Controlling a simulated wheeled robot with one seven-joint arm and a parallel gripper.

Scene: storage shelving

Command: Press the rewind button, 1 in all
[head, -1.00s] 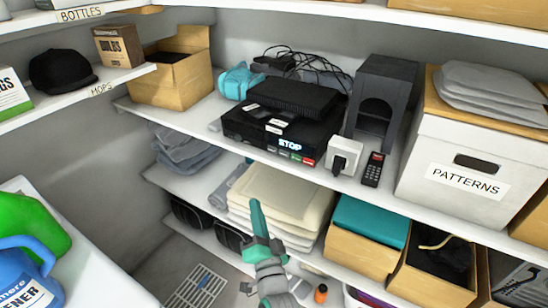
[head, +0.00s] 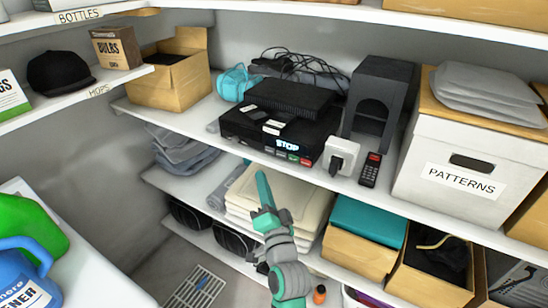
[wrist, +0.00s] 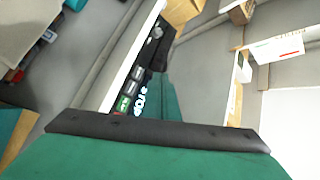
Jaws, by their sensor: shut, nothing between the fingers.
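A black video deck (head: 240,129) stands on the middle shelf, with a lit STOP display on its front. A row of small buttons (head: 280,153) runs under the display: grey ones, a green one and a red one at the right end. Their labels are too small to read, so I cannot tell which is rewind. My gripper (head: 262,176) is shut and empty, its teal fingers pointing up, in front of and below the shelf edge, apart from the deck. In the wrist view the deck's front (wrist: 136,82) shows sideways, partly hidden by my fingers (wrist: 167,98).
A white plug adapter (head: 341,154) and a black remote (head: 370,170) stand right of the deck. A dark arched box (head: 382,92) is behind them. The white shelf edge (head: 225,147) runs between my gripper and the deck. Folded cloths (head: 285,197) lie on the shelf below.

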